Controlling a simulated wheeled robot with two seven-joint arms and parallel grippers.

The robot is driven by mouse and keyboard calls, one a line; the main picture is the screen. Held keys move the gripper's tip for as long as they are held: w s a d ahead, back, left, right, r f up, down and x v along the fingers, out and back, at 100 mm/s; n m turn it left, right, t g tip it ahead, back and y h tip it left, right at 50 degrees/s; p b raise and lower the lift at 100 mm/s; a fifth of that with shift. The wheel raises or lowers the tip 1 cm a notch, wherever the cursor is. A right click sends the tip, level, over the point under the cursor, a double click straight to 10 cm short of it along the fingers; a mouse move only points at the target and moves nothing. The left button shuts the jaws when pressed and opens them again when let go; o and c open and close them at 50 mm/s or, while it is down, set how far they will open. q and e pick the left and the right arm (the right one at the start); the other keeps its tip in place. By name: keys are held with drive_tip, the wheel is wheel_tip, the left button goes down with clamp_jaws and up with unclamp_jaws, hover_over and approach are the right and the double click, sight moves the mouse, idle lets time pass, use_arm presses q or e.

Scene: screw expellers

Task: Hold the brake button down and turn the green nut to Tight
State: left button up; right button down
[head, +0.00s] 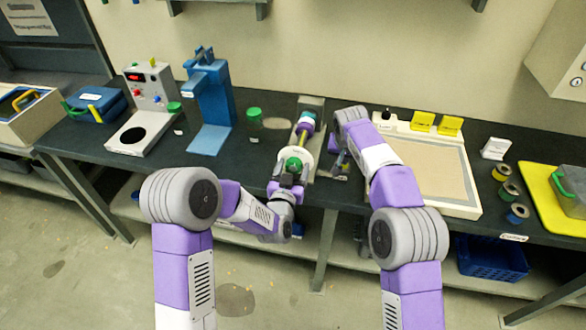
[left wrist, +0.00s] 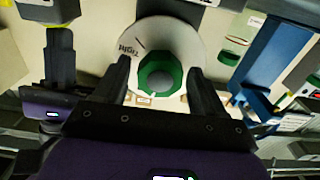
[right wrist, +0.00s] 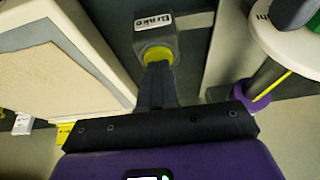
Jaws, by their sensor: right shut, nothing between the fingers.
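The green nut (left wrist: 160,75) sits on a round white dial (left wrist: 193,38) marked "Tight" with a dark line; in the head view the nut (head: 293,165) faces me. My left gripper (left wrist: 160,90) is open, with one finger on each side of the nut and small gaps visible. The yellow brake button (right wrist: 158,54) is on a grey block (right wrist: 155,36) labelled "Brake". My right gripper (right wrist: 158,72) is shut and empty, its tips at the button, seemingly touching it. How far the button is pressed I cannot tell. In the head view my right arm hides the button.
A shaft with a purple collar (right wrist: 258,100) stands right of the brake block in the right wrist view. A framed beige tray (head: 430,172) lies right of my right gripper. A blue press (head: 210,100) and a green-lidded jar (head: 254,118) stand to the left.

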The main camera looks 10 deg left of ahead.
use_arm(q)
drive_tip(key=c, duration=0.7)
drive_tip(key=m, duration=0.8)
drive_tip(key=o, duration=0.8)
